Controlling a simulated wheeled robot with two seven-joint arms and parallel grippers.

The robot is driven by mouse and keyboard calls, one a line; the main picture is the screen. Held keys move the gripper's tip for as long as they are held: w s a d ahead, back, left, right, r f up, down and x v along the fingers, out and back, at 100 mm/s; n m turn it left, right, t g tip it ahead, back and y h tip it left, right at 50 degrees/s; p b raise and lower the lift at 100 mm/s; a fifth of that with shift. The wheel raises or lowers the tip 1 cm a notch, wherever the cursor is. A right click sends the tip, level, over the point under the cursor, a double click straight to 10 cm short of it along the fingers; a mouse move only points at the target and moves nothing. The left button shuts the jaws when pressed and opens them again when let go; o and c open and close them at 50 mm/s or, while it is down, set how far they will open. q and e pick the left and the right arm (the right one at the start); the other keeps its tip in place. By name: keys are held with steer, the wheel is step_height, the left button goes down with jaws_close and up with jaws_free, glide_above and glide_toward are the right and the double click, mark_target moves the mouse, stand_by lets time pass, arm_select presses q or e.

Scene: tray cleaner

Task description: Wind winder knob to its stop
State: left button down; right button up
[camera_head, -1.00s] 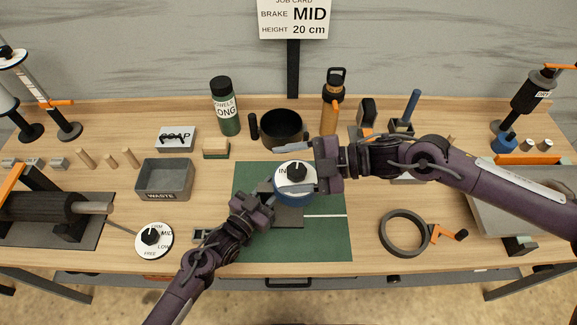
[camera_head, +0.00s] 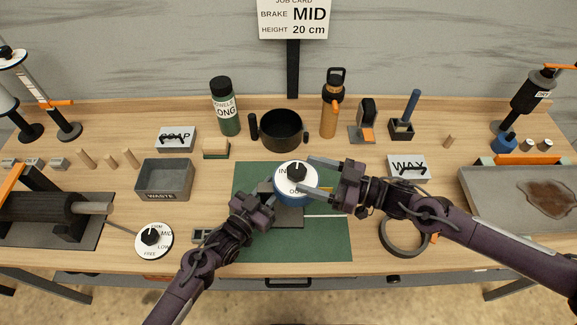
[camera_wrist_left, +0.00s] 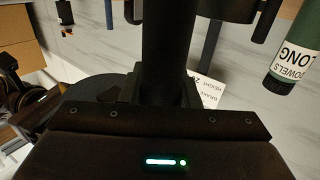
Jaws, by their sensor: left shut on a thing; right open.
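The winder (camera_head: 294,197) is a blue drum with a white top marked IN and OUT, standing over the green mat (camera_head: 330,245). Its black winder knob (camera_head: 297,172) sits upright in the middle of the top. My left gripper (camera_head: 266,196) is shut at the winder's left side; the exact grip is hidden by the fingers. The left wrist view shows mostly dark gripper parts, with the held part unclear. My right gripper (camera_head: 318,175) is open, its fingers pointing left at the winder's right edge, apart from the knob.
A dark pot (camera_head: 281,130) and an orange bottle (camera_head: 330,115) stand behind the winder. A waste bin (camera_head: 165,182) and a brake dial (camera_head: 154,240) are at left. A dark ring (camera_head: 404,249) lies partly under my right arm. The mat's front is clear.

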mark_target(289, 167)
steer(key=x, duration=0.6)
steer(key=shift+a, duration=0.1)
steer(key=shift+c, duration=0.4)
steer(key=c, duration=0.9)
